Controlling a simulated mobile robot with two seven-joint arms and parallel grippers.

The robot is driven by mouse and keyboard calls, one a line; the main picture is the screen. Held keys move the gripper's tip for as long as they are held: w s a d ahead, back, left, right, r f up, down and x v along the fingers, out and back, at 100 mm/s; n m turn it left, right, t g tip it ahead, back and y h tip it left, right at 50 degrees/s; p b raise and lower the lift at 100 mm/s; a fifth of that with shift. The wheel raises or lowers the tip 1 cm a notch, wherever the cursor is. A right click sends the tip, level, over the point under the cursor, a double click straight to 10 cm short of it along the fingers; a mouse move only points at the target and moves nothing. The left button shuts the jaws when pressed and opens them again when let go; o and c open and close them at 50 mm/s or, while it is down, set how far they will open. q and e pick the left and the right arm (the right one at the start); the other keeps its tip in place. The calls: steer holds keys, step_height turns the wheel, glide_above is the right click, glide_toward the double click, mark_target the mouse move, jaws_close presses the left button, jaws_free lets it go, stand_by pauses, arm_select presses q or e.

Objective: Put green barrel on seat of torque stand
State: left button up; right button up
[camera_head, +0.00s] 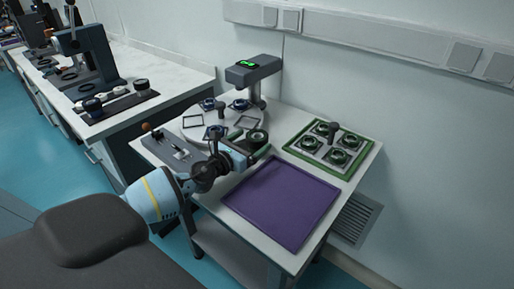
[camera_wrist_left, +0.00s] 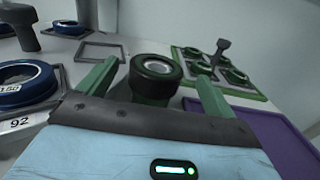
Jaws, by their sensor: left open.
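The green barrel, a short cylinder with a dark ribbed rim and pale glass top, stands upright on the white table in the left wrist view (camera_wrist_left: 156,78). It also shows in the head view (camera_head: 257,137), just beyond my left gripper (camera_head: 248,153). In the left wrist view the left gripper (camera_wrist_left: 155,88) is open, its green fingers on either side of the barrel; contact cannot be told. A grey stand with a green-lit display (camera_head: 254,68), apparently the torque stand, rises at the table's back. Its seat is not clear. My right gripper is out of view.
A purple mat (camera_head: 282,202) covers the front right. A green-rimmed tray (camera_head: 331,148) with several ringed parts and a dark post lies behind it. Blue-ringed parts (camera_wrist_left: 26,80) and empty square frames (camera_wrist_left: 100,51) lie left of the barrel. A lever fixture (camera_head: 177,150) stands left.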

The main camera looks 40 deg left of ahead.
mark_target(257, 135)
arm_select(q)
steer(key=shift+w, duration=2)
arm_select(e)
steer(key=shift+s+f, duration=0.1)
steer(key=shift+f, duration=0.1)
